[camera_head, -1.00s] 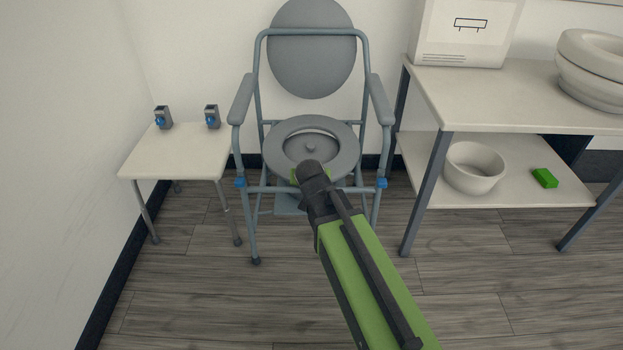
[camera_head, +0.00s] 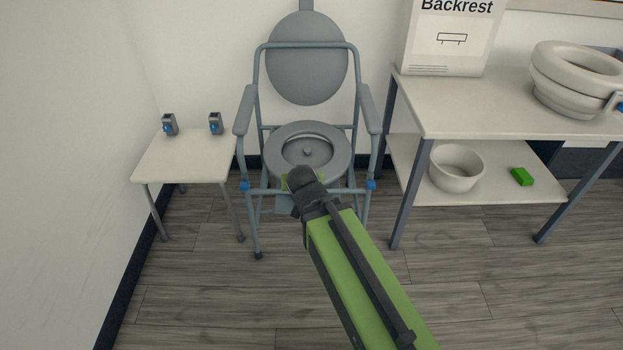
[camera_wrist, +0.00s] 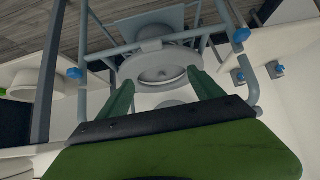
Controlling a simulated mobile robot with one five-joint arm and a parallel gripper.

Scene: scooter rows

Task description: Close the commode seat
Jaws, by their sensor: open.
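The grey commode chair stands against the wall, with its round seat ring (camera_head: 338,158) lying flat around an open pan. A large grey oval lid (camera_head: 306,58) stands upright behind the ring. My gripper (camera_head: 302,180) is in front of the seat's front edge, its fingers largely hidden by my wrist. In the wrist view my gripper (camera_wrist: 162,88) has its two green fingers spread apart with nothing between them. The underside of the commode pan (camera_wrist: 152,64) appears beyond the fingers. I cannot tell whether the fingers touch the seat.
A small side table (camera_head: 185,156) with two blue-grey clamps stands left of the chair. A shelf table (camera_head: 450,105) on the right bears a Backrest box (camera_head: 450,45) and a raised white seat (camera_head: 575,75). A bowl (camera_head: 456,168) and green block (camera_head: 521,176) sit below. The front floor is clear.

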